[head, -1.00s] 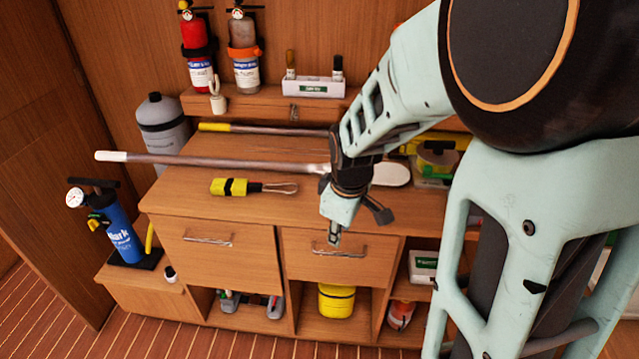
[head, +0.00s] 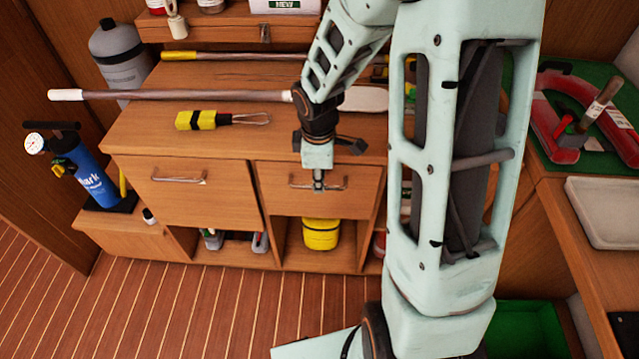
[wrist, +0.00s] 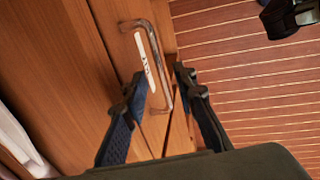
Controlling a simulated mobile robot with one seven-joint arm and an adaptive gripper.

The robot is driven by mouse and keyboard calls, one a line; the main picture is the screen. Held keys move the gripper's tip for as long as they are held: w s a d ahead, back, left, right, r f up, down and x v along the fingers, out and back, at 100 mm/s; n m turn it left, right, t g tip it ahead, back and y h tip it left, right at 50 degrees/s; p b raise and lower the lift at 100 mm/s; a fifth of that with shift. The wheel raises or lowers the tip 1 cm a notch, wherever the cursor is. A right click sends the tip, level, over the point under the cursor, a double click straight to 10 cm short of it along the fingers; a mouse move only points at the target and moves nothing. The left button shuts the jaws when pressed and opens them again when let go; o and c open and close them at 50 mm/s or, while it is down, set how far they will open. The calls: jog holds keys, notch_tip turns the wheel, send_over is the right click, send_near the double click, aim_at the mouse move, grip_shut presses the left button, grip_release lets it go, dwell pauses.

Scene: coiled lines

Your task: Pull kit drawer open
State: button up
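The wooden cabinet has two drawers side by side, both looking shut. The right drawer (head: 350,204) has a metal bar handle (head: 336,188), and my gripper (head: 318,186) is at its middle. In the wrist view the handle (wrist: 162,84) passes between the two fingertips of my gripper (wrist: 161,78). The fingers are open, one on each side of the bar, with small gaps showing. A white label (wrist: 145,58) lies on the drawer front behind the bar; its text is too small to read. The left drawer (head: 190,200) has its own handle (head: 178,180).
A long pole (head: 180,95) and a yellow-black tool (head: 205,120) lie on the cabinet top. A yellow container (head: 320,234) sits in the cubby below the right drawer. A blue cylinder with gauge (head: 88,172) stands at left. The plank floor (head: 190,310) in front is clear.

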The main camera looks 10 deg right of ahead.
jog(key=shift+w+d+f, duration=0.1)
jog(key=shift+w+f, duration=0.05)
jog(key=shift+f, duration=0.5)
jog(key=shift+w+f, duration=0.1)
jog(key=shift+f, duration=0.55)
jog(key=shift+c, duration=0.7)
grip_shut()
